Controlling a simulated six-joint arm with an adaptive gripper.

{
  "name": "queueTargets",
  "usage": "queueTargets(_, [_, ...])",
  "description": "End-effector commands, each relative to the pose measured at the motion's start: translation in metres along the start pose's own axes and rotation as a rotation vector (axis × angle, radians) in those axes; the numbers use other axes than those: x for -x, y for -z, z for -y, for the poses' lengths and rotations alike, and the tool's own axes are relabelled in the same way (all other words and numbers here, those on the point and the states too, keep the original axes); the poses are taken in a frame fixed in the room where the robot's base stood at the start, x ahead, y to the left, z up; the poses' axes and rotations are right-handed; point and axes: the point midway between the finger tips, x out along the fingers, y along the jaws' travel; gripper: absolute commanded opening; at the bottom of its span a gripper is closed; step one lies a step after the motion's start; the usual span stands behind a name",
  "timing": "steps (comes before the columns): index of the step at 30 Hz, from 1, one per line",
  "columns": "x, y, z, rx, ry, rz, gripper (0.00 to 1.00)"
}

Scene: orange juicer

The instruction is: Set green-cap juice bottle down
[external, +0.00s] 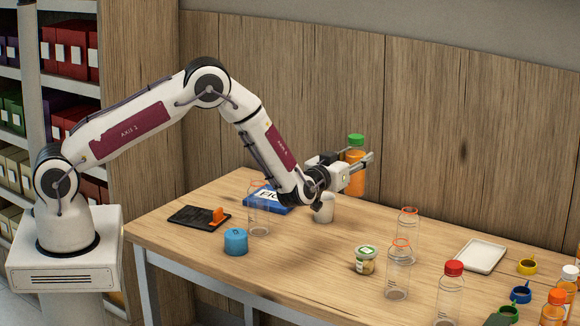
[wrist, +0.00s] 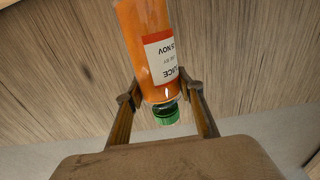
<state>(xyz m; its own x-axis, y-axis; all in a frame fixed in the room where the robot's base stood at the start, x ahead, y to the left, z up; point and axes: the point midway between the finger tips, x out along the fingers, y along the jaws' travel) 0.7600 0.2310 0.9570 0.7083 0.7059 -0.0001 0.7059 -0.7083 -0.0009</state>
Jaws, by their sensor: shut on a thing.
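The green-cap juice bottle (external: 356,184) is full of orange juice and upright at the back of the table, in front of the wood panel. My gripper (external: 354,164) is shut on it below the green cap. In the wrist view the bottle (wrist: 143,30) appears cap-down in the picture, with a white and red label, between the two fingers of my gripper (wrist: 160,96). The bottle's base shows near the table's back edge in the external view; I cannot tell whether it touches the table.
A white tray (external: 481,256) lies at the right.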

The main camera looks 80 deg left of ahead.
Motion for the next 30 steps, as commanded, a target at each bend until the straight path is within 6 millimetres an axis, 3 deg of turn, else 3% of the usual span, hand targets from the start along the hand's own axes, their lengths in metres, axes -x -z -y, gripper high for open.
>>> queueTargets(8, [0.0,-0.004,0.0,0.001,0.0,-0.002,0.07])
queueTargets(21, [0.0,-0.052,0.0,0.001,0.001,-0.001,0.07])
queueTargets(30, [0.0,-0.061,0.0,0.002,0.0,-0.003,0.07])
